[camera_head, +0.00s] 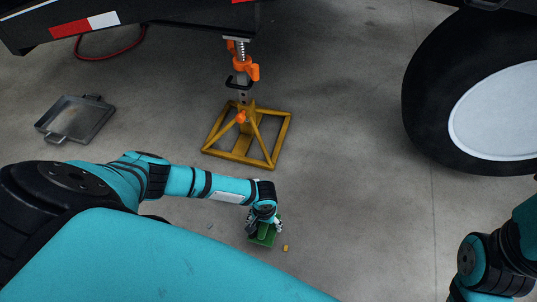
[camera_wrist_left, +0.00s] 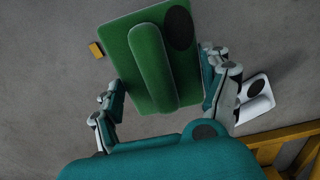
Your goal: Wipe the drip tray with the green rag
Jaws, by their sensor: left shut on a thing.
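The green rag (camera_head: 263,238) is at the lower middle of the head view, under my left gripper (camera_head: 264,226). In the left wrist view the rag (camera_wrist_left: 185,85) is a flat green pad with a raised ridge and a dark round patch. I cannot tell whether the rag touches the floor. The drip tray (camera_head: 97,127), a shallow grey metal pan with handles, lies on the floor at the left, well apart from the rag. My right gripper is out of view.
A yellow stand (camera_head: 279,140) with an orange jack is under the trailer frame (camera_head: 190,15). A large tyre (camera_head: 428,105) stands at the right. A small yellow block (camera_head: 285,248) lies beside the rag. A white item (camera_wrist_left: 256,98) lies near the gripper. Floor between tray and stand is clear.

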